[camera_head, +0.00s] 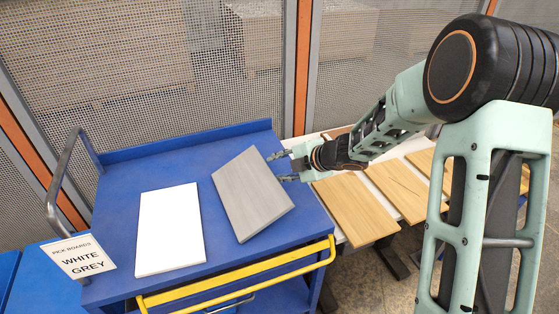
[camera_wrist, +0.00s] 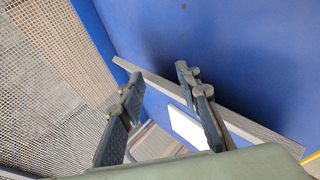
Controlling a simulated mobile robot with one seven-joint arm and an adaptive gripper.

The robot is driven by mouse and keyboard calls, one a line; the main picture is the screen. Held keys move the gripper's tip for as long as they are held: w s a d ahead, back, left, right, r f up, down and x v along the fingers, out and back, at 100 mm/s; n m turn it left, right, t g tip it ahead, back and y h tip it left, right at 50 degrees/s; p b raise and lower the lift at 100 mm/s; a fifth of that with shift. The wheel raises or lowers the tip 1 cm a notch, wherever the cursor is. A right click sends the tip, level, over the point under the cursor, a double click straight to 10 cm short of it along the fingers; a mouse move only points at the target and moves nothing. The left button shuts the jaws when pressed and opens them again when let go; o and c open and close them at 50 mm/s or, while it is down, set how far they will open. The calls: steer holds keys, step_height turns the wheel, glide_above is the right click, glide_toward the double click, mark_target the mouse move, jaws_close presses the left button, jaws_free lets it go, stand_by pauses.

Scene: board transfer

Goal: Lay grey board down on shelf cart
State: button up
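The grey board (camera_head: 250,190) is over the right half of the blue cart top, turned at an angle and apparently tilted. In the wrist view the grey board (camera_wrist: 255,130) shows nearly edge-on as a thin strip, with a dark shadow on the blue beside it. My gripper (camera_head: 283,167) is at its right edge. In the wrist view the fingers of my gripper (camera_wrist: 158,75) are spread wide, with the strip crossing between them. I see no finger pressed on it. The underside of the board and what bears it are hidden. The shelf cart (camera_head: 115,215) is blue.
A white board (camera_head: 170,228) lies flat left of the grey board. A sign (camera_head: 83,258) reading "PICK BOARDS WHITE GREY" is at the cart's left corner. A yellow rail (camera_head: 235,275) runs along the front. Several wooden boards (camera_head: 352,207) lie to the right. Mesh fencing (camera_head: 130,60) stands behind.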

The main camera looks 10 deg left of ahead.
steer(key=shift+s+r+g+h+p, duration=0.15)
steer(key=shift+g+h+p, duration=0.4)
steer(key=shift+p, duration=3.45)
steer(key=shift+r+g+h+p, duration=0.25)
steer(key=shift+h+p, duration=0.5)
steer(key=shift+p, duration=3.25)
steer(key=shift+d+g+h+p, duration=0.1)
steer(key=shift+g+h+p, duration=0.25)
steer(key=shift+p, duration=0.6)
steer(key=shift+f, duration=0.15)
steer(key=shift+d, duration=0.1)
steer(key=shift+s+d+r, duration=0.35)
steer(key=shift+s+d, duration=0.1)
steer(key=shift+d, duration=0.2)
steer(key=shift+s+d+r, duration=0.3)
steer(key=shift+s+d, duration=0.1)
steer(key=shift+d, duration=0.2)
steer(key=o, duration=0.6)
